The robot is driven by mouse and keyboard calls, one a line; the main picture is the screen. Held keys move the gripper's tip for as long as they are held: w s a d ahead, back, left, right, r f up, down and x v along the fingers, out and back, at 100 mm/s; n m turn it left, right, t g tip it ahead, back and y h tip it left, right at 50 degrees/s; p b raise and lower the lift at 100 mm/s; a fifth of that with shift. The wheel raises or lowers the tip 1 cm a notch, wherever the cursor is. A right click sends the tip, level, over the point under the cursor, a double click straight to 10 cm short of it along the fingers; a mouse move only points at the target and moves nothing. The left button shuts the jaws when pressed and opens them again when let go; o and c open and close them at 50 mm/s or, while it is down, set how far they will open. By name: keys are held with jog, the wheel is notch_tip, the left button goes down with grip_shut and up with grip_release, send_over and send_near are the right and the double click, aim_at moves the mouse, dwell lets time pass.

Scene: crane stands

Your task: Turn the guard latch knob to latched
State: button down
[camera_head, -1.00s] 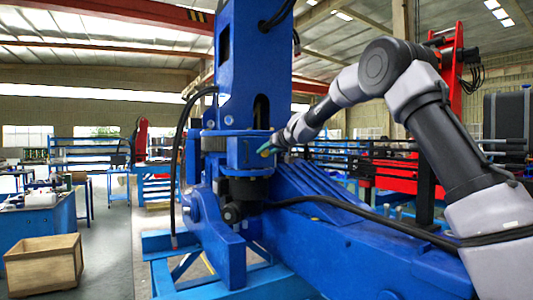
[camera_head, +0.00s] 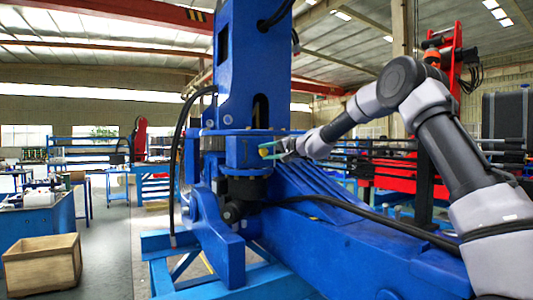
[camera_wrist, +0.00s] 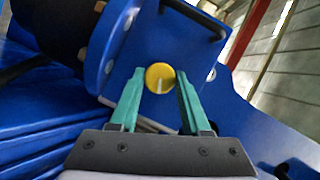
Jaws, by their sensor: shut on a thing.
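The guard latch knob (camera_wrist: 160,77) is a round yellow knob on a blue plate. A white mark on it points roughly downward in the wrist view. It shows as a small yellow spot in the head view (camera_head: 264,152). My gripper (camera_wrist: 160,75) has two green fingers, one on each side of the knob, and is shut on it. In the head view my gripper (camera_head: 268,150) reaches the blue block from the right. No label for the latched position is readable.
A blue crane column (camera_head: 252,75) rises behind the knob, and a large blue beam (camera_head: 350,250) lies below my arm. Black hoses run along both. A wooden crate (camera_head: 42,262) stands on the floor at left. A black handle (camera_wrist: 195,18) sits above the knob.

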jog(key=shift+f+m+y, duration=0.15)
jog(key=shift+m+y, duration=0.65)
jog(key=shift+m, duration=1.1)
jog(key=shift+c, duration=1.9)
grip_release()
jog(key=v, duration=1)
jog(key=shift+s+d+f, duration=0.2)
jog(key=shift+s+d, duration=0.1)
